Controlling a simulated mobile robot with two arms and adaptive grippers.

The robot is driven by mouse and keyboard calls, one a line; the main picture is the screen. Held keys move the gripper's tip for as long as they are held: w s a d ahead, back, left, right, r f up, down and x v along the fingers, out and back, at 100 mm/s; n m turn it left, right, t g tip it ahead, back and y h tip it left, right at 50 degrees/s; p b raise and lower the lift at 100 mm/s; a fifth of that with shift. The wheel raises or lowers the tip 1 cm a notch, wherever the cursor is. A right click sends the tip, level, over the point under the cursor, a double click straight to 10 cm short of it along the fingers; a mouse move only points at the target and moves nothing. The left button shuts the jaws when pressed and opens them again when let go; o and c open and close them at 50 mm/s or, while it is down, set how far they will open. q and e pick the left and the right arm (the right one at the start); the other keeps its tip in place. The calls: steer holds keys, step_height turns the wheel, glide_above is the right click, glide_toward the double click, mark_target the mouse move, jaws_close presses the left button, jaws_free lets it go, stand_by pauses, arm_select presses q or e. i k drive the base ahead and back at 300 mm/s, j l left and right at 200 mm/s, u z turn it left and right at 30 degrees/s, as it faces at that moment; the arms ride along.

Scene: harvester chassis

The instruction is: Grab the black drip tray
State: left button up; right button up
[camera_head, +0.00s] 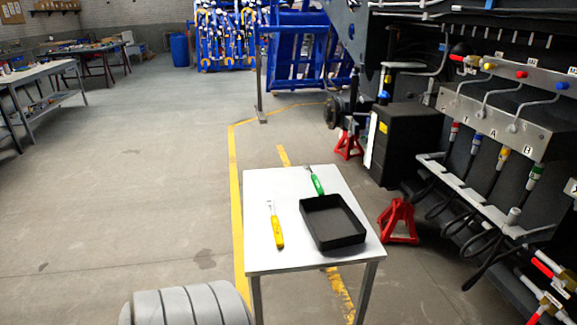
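Neither of my grippers shows in the head view, and nothing touches the tray from above. A yellow-handled tool (276,230) lies to the left of the tray. A green-handled tool (317,184) lies just behind the tray.
Red jack stands (398,221) and the dark harvester chassis (400,145) with hoses and a valve panel (490,110) stand close on the table's right. Open floor (150,190) lies to its left. Workbenches (40,85) stand far left, blue racks (297,50) at the back.

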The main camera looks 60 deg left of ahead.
mark_target(332, 225)
steer(key=u, duration=1.7)
steer(key=i+j+u, duration=0.1)
steer(key=i+u, duration=0.55)
